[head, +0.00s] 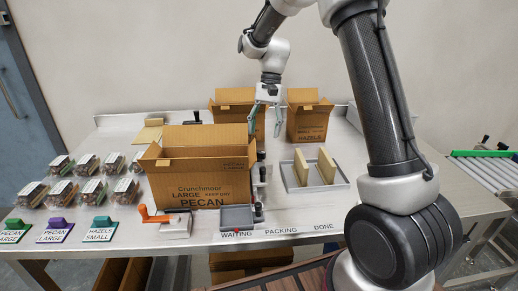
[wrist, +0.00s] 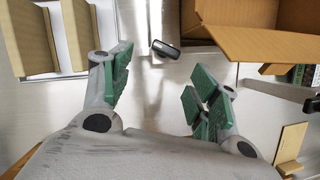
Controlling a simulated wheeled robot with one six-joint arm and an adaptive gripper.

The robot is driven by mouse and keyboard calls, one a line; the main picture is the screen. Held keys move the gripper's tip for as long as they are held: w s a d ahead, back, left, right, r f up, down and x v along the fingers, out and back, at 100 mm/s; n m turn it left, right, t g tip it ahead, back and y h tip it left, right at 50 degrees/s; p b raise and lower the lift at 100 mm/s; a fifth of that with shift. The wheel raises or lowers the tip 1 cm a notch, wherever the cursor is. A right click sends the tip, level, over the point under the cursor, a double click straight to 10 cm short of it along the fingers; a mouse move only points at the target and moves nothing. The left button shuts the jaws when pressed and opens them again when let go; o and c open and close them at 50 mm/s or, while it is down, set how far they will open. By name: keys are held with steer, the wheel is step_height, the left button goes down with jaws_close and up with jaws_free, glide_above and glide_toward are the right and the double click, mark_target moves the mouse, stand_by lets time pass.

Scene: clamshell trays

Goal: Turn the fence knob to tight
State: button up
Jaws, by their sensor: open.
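A black knob-like part (wrist: 166,48) with a pale rim sits on the steel table in the wrist view, ahead of my fingers and between them. In the head view, dark fittings (head: 262,174) stand along the right side of the large pecan box (head: 202,190). I cannot tell for sure which one is the fence knob, nor read a tight mark. My gripper (head: 265,121) hangs behind the pecan box, above the table. Its green-padded fingers are spread and empty in the wrist view (wrist: 158,92), apart from the black part.
Two open boxes (head: 307,121) stand at the back. A grey tray (head: 335,184) with two tan blocks lies right of the pecan box. An orange-handled fitting (head: 155,215) and a small grey tray (head: 236,222) are in front. Several clamshells (head: 92,191) stand left.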

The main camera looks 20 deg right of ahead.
mark_target(259, 151)
steer(key=s+f, duration=0.1)
steer(key=f, duration=0.1)
steer(key=a+f+m, duration=0.1)
steer(key=s+a+f+m, duration=0.1)
steer(key=f, duration=0.1)
steer(key=shift+s+a+f, duration=0.25)
steer(key=shift+s+f, duration=0.05)
steer(key=shift+s, duration=0.05)
steer(key=c, duration=1)
